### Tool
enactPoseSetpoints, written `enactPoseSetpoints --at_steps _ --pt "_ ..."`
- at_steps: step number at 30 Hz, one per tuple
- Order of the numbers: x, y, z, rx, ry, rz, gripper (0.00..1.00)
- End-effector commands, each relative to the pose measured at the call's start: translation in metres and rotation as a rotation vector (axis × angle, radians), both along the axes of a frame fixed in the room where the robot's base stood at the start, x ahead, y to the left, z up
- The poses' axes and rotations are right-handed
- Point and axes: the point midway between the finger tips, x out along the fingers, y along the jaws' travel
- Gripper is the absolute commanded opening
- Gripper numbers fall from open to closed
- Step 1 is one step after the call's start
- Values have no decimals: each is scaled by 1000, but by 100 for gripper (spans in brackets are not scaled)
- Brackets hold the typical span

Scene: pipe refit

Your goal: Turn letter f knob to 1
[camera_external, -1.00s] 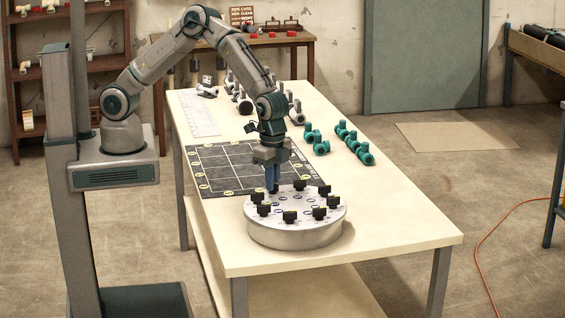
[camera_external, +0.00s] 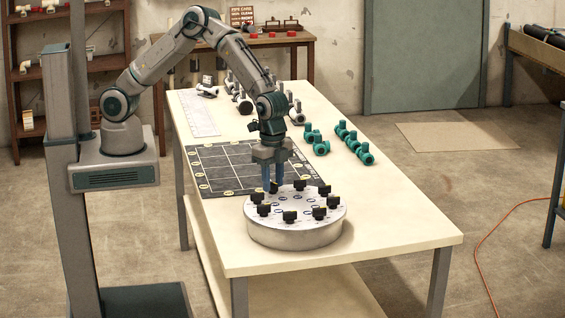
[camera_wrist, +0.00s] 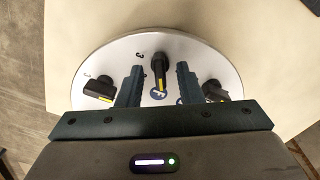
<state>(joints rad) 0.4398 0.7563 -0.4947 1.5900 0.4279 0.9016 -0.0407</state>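A round silver-white dial plate (camera_external: 295,236) on the table carries several black knobs around its rim. My gripper (camera_external: 272,188) points down at the plate's far left edge. In the wrist view my gripper (camera_wrist: 159,84) has its two blue fingers apart. A black knob (camera_wrist: 160,62) with a yellow pointer mark shows between and just beyond them, with gaps on both sides. A blue round badge (camera_wrist: 158,94) with a white letter, possibly f, lies by its near end. A "3" is printed left of the knob. I cannot see a 1.
Other knobs stand close by, one on the left (camera_wrist: 98,90) and one on the right (camera_wrist: 213,90) in the wrist view. A dark gridded mat (camera_external: 225,165) lies behind the plate. Teal fittings (camera_external: 318,142) stand farther back. The table's right front is clear.

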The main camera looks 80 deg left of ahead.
Motion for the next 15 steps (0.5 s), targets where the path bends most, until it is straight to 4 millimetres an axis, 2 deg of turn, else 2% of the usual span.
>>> enactPoseSetpoints --at_steps 8,11,15 --pt "0 0 2 1 0 0 33" --pt "0 0 12 0 -1 1 33" --pt "1 0 38 -1 -4 2 33"
